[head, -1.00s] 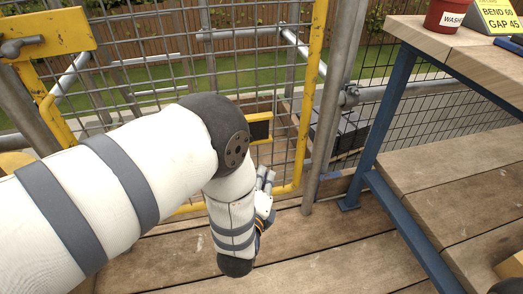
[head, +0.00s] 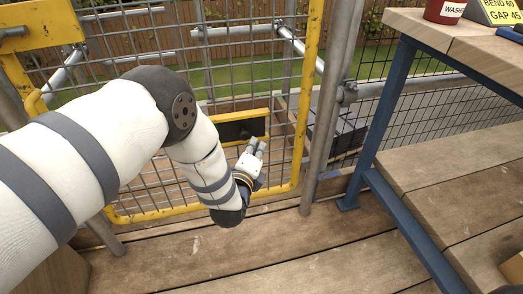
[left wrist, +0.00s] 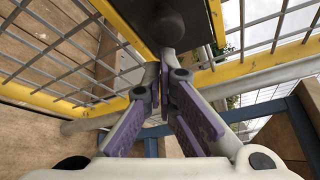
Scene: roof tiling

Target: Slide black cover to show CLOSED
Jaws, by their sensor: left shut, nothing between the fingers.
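The black cover (head: 232,131) sits in a yellow frame (head: 252,113) on the mesh gate. My arm hides part of the frame's left side, and no lettering can be read on it. My left gripper (head: 257,147) is shut and empty at the frame's lower right. In the left wrist view, the gripper's purple-padded fingers (left wrist: 167,58) are together, their tips close to a dark round knob (left wrist: 168,25) on the black cover (left wrist: 196,14). Whether they touch it I cannot tell. My right gripper is not in view.
The yellow gate frame (head: 307,80) and a grey post (head: 329,105) stand right of the gripper. A wooden workbench (head: 480,50) with blue legs (head: 385,120) holds a red pot (head: 445,10) and a yellow sign (head: 497,10). Bare deck boards (head: 300,245) lie below.

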